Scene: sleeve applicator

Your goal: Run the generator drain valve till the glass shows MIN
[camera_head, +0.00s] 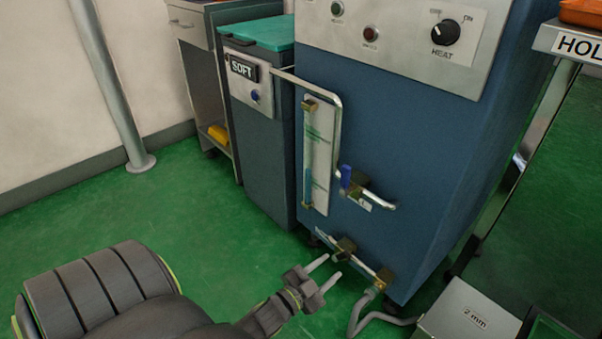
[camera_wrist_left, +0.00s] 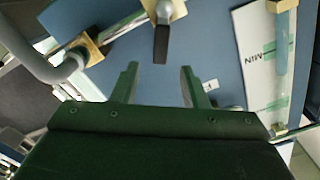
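The generator (camera_head: 400,130) is a blue cabinet with a steel control panel. Its upright sight glass (camera_head: 308,150) is on the front, beside a white plate with green marks; bluish liquid seems to fill the lower part. In the wrist view the glass (camera_wrist_left: 282,50) stands beside the MIN lettering (camera_wrist_left: 262,56). The drain valve (camera_head: 345,246) is low on the front, on a pipe with brass fittings; its dark handle (camera_wrist_left: 161,45) points between my fingertips. My left gripper (camera_head: 328,272) is open and empty, just short of the handle. My right gripper is out of view.
A blue-handled valve (camera_head: 352,180) with a bent spout sits above the drain pipe. A grey hose (camera_head: 362,312) runs from the pipe's right end toward a box marked 2 mm (camera_head: 470,314). The SOFT unit (camera_head: 262,120) stands left. Green floor is clear at left.

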